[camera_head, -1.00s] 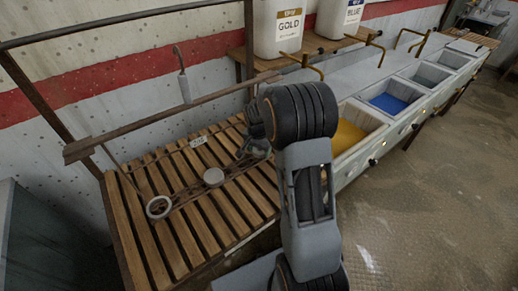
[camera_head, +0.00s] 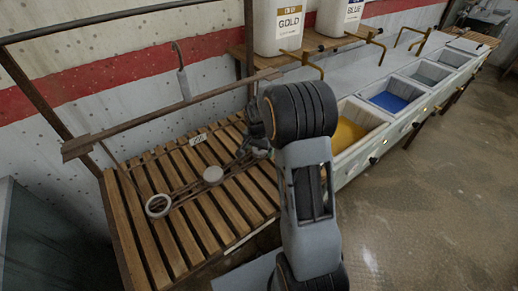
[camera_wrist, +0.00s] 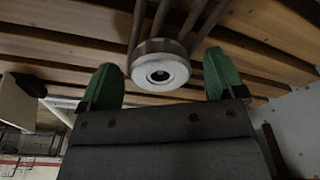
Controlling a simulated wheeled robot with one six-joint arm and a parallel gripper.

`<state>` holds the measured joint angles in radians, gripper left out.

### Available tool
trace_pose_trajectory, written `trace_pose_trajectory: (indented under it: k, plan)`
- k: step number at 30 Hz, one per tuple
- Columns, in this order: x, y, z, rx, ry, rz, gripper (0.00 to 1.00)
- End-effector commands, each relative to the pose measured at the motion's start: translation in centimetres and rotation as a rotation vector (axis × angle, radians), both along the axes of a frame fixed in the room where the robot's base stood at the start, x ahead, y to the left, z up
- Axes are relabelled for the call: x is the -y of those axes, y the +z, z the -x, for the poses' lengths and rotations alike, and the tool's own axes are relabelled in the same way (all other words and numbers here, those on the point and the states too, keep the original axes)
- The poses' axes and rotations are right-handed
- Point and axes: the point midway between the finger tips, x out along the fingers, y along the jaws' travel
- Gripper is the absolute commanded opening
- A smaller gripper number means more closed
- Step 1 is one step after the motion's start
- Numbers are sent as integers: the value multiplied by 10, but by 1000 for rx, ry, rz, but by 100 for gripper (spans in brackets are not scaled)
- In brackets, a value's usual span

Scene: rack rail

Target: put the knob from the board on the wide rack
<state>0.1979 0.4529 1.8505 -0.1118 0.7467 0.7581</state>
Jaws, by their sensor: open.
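A round pale piece with a dark central hole, which looks like the knob (camera_wrist: 160,66), sits between my fingers in the wrist view, against thin dark rods. My gripper (camera_wrist: 164,82) is open, with one green fingertip on each side of the piece and gaps between. In the head view my gripper (camera_head: 258,145) is low over the far right of the slatted wooden surface (camera_head: 181,238), partly hidden by my arm. I cannot tell which surface is the board and which the wide rack.
A pale ring (camera_head: 158,205) and a pale disc (camera_head: 213,174) lie along dark rods on the slats. A hanging hook piece (camera_head: 183,82) is by the wooden rail (camera_head: 135,122). Dye basins (camera_head: 360,122) and GOLD and BLUE jugs (camera_head: 284,28) stand to the right.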

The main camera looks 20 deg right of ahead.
Motion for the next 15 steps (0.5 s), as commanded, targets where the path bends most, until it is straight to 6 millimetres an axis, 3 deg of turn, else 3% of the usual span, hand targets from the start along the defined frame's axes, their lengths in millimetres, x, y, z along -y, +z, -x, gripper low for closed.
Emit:
trace_pose_trajectory:
  k: [9, 15]
  plan:
    - [0, 3, 0, 0, 0, 0, 91]
    - [-3, 31, 2, 4, 0, 0, 91]
